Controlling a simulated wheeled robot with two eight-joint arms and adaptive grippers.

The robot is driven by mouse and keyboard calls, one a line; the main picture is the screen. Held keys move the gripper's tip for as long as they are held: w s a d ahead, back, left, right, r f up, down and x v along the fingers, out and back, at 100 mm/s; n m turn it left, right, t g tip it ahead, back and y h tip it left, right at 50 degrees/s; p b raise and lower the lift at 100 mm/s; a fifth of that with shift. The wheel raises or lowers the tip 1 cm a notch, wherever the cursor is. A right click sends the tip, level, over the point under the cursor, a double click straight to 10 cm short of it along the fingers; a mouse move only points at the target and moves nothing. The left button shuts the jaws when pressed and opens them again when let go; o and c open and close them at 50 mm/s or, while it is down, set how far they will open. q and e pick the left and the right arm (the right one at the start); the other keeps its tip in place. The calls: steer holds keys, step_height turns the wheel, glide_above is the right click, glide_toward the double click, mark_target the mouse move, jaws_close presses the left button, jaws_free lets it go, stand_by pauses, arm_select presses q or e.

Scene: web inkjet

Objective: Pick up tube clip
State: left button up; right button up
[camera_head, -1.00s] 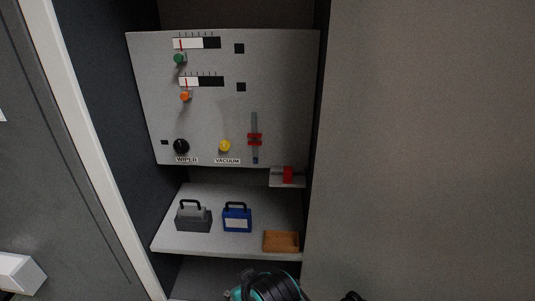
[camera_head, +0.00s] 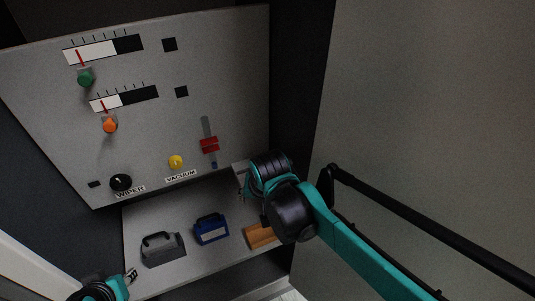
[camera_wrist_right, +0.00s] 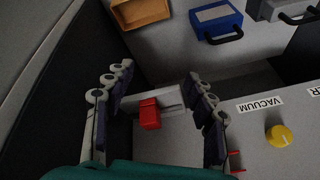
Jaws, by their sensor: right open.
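A small red block (camera_wrist_right: 150,113), which looks like the tube clip, sits on a small pale ledge (camera_wrist_right: 160,98) below the panel. In the right wrist view, my right gripper (camera_wrist_right: 160,88) is open, with the block in view between its two spread fingers and not gripped. In the head view my right arm hides the block, and my right gripper (camera_head: 246,180) is at the ledge, right of the panel's lower edge. Another red piece (camera_head: 209,145) is on the panel's vertical slider. My left gripper (camera_head: 131,276) is at the lower left; its jaw state is unclear.
On the shelf (camera_head: 190,253) below are a grey box (camera_head: 163,250), a blue box (camera_head: 211,229) and a wooden tray (camera_head: 259,237). A dark side wall (camera_head: 300,70) stands close on the right.

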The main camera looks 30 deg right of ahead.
steer(key=w+d+r+m+g+p, duration=0.1)
steer(key=w+r+m+p, duration=0.1)
steer(key=w+m+p, duration=0.1)
steer(key=w+d+r+m+g+p, duration=0.2)
steer(key=w+m+p, duration=0.2)
steer(key=p, duration=0.2)
steer(key=w+d+r+m+g+p, duration=0.1)
steer(key=w+r+m+p, duration=0.2)
steer(key=m+p, duration=0.1)
steer(key=shift+w+d+r+h+p, duration=0.1)
steer(key=shift+w+d+h+p, duration=0.1)
steer(key=shift+d+h+p, duration=0.25)
steer(key=shift+w+m+g, duration=0.15)
steer(key=shift+m+g, duration=0.15)
steer(key=shift+m, duration=0.1)
steer(key=shift+w+d+f, duration=0.1)
steer(key=shift+f, duration=0.3)
steer(key=f, duration=0.7)
steer(key=shift+d+f+b, duration=0.25)
steer(key=shift+f+b, duration=0.1)
arm_select(q)
step_height(320, 180, up, 16)
steer(key=shift+w, duration=0.1)
arm_select(e)
steer(key=c, duration=1)
